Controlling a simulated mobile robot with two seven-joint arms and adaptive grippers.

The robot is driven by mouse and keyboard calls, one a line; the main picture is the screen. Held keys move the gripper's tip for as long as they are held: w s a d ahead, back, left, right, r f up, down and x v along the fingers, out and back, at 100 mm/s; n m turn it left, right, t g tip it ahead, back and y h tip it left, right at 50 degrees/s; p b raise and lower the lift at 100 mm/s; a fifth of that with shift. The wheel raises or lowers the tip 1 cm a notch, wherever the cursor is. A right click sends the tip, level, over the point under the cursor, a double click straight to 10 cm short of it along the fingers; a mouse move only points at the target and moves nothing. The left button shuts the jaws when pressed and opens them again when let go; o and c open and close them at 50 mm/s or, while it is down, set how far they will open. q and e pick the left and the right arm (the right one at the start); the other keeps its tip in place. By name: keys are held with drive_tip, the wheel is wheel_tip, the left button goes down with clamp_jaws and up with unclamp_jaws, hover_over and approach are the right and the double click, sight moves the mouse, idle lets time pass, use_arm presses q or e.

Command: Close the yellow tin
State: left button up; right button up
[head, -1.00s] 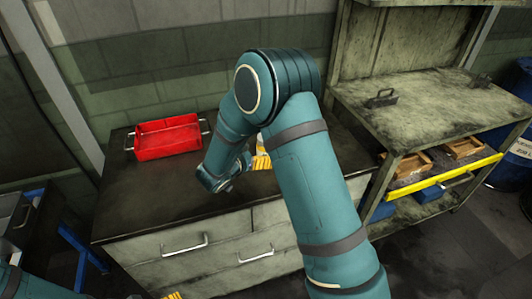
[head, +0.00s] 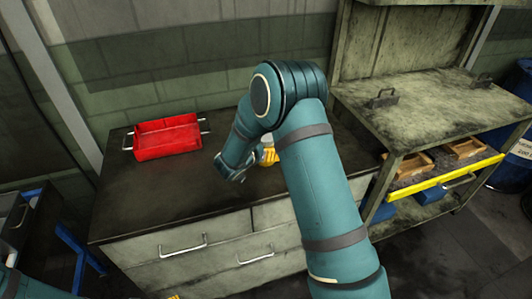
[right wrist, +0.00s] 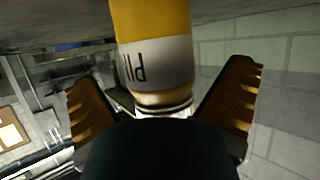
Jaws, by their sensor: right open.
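The yellow tin (right wrist: 152,50), with a white band and dark lettering, stands between the two spread fingers of my right gripper (right wrist: 165,85) in the right wrist view. A metal-coloured rim shows at its end nearest the wrist; the far end is cut off. Gaps show between the tin and both fingers. In the head view my right gripper (head: 268,156) is over the dark cabinet top, and my right arm hides most of the tin. Whether a lid is on the tin cannot be told. Only a yellow sliver of my left gripper (head: 173,297) shows at the bottom edge.
A red tray (head: 167,146) sits at the back left of the dark cabinet top (head: 140,205). The cabinet's front left area is clear. A worn metal workbench (head: 430,105) with wooden boxes and a yellow-edged shelf stands at the right.

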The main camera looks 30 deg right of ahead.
drive_tip(key=shift+w+d+f, duration=0.25)
drive_tip(key=shift+d, duration=0.3)
drive_tip(key=c, duration=1.4)
drive_tip(key=shift+r, duration=0.1)
wheel_tip(320, 180, up, 10)
drive_tip(key=p, duration=0.2)
drive_tip(key=shift+p, duration=0.3)
